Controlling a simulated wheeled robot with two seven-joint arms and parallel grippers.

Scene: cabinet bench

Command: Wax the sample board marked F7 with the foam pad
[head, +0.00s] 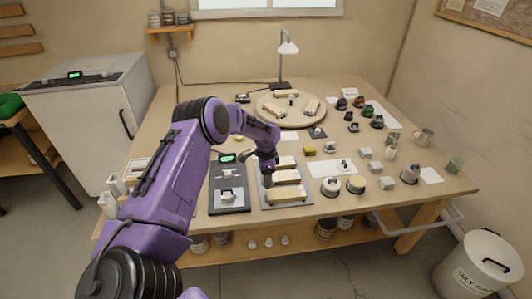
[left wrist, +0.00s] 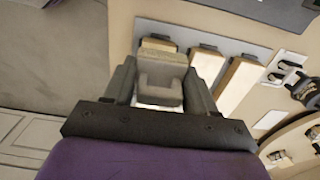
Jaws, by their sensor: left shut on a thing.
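My left gripper (head: 267,180) is over the left part of the grey mat (head: 310,203), which carries three pale boards in a row: the back one (head: 287,162), the middle one (head: 287,177) and the front one (head: 287,194). In the left wrist view the gripper (left wrist: 160,88) is shut on a grey block with a notch (left wrist: 160,72), apparently the foam pad. The block overlaps the leftmost board (left wrist: 158,45); whether it touches is unclear. The other boards (left wrist: 207,66) (left wrist: 240,82) lie to its right. No F7 mark is legible. My right gripper is out of view.
A dark device with a green display (head: 228,195) lies left of the mat. A round turntable (head: 265,115) with more boards and a lamp (head: 287,48) stand behind. Tins, blocks and mugs crowd the right side. A bin (head: 475,265) stands on the floor.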

